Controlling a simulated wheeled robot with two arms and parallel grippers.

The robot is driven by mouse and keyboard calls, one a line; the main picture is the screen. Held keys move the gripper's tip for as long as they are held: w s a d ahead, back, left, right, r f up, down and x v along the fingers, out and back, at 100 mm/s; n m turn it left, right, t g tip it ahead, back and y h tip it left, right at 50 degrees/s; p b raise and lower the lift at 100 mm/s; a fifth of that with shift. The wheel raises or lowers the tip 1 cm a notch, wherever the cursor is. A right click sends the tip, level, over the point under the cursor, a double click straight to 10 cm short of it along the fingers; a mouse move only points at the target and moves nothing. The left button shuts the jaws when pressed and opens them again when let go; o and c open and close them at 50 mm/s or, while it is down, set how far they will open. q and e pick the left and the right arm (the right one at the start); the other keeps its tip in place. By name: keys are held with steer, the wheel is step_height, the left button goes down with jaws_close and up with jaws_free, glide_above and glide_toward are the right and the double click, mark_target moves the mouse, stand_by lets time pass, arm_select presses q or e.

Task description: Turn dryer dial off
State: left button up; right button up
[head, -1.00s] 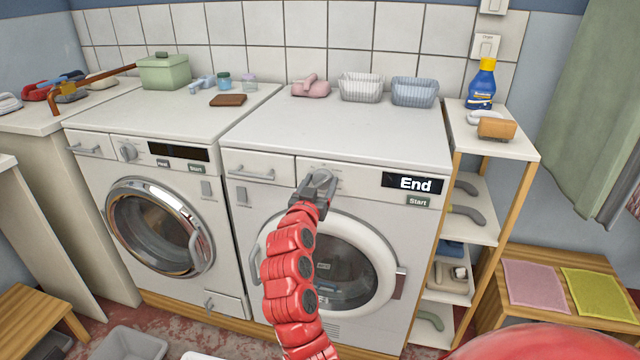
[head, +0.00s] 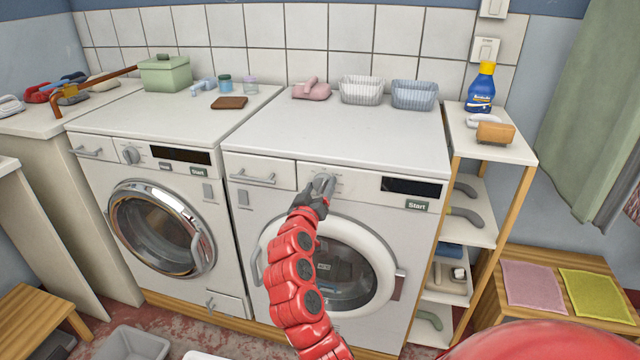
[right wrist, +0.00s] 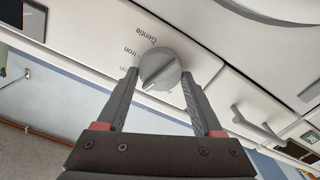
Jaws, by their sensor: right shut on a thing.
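The dryer (head: 290,215) is the right-hand white machine, with a round white-rimmed door. Its display (head: 411,187) is dark, above a Start button (head: 416,205). The dial is mostly covered by my gripper in the head view. In the right wrist view the round grey dial (right wrist: 159,65) shows between the fingertips, with labels such as "Gentle" and "Iron" beside it; some lettering is hard to read. My right gripper (head: 318,190) is shut on the dial, one finger on each side; it also shows in the right wrist view (right wrist: 158,78). My left gripper is not in view.
A second machine (head: 100,140) with a chrome door stands to the left, with its own dial. A shelf (head: 500,150) with a blue bottle (head: 481,88) stands to the right. Baskets (head: 414,94) and a pink object sit on the dryer top. The space before the dryer panel is clear.

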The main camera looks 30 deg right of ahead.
steer(key=shift+n+p, duration=0.55)
steer(key=shift+n, duration=0.55)
steer(key=shift+w+f+n+p, duration=0.1)
steer(key=shift+n+p, duration=0.3)
steer(key=shift+n, duration=0.4)
steer(key=shift+f, duration=0.1)
steer(key=o, duration=1.4)
steer(key=shift+c, duration=0.2)
steer(key=shift+a, duration=0.1)
steer(key=b+v, duration=0.1)
steer(key=v, duration=1.6)
steer(key=shift+a, duration=0.2)
